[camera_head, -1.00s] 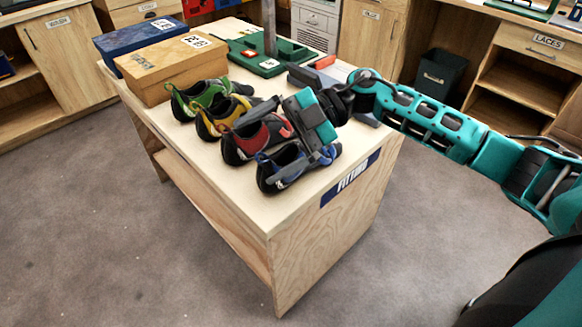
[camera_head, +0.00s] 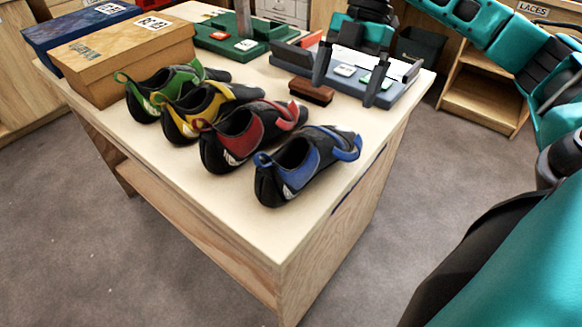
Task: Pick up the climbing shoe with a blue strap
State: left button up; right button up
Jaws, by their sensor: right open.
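The climbing shoe with a blue strap (camera_head: 305,165) sits on the fitting table, nearest the front right corner, at the end of a row of shoes. It is black with a blue side panel and heel loop, its toe toward the right. A red shoe (camera_head: 245,135) stands just left of it, then a yellow shoe (camera_head: 203,108) and a green shoe (camera_head: 165,90). My right gripper (camera_head: 345,94) is open and empty, fingers pointing down, behind and to the right of the blue shoe and apart from it. My left gripper is not in view.
A wooden brush (camera_head: 311,92) lies behind the red and blue shoes. A grey tray (camera_head: 398,93) with small cards is under my right fingers. Shoe boxes (camera_head: 125,62) and a green stand (camera_head: 212,42) are at the back. The table's front (camera_head: 215,215) is bare.

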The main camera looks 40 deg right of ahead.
aim_at(327, 131)
jog(key=b+x, duration=0.1)
jog(key=x, duration=0.5)
jog(key=shift+s+a, duration=0.1)
jog(key=shift+b+x, duration=0.85)
jog(key=shift+x, duration=2.25)
jog(key=shift+a+r, duration=0.1)
jog(key=shift+a, duration=0.05)
jog(key=c, duration=0.8)
jog(key=shift+c, duration=0.3)
jog(key=shift+r, duration=0.15)
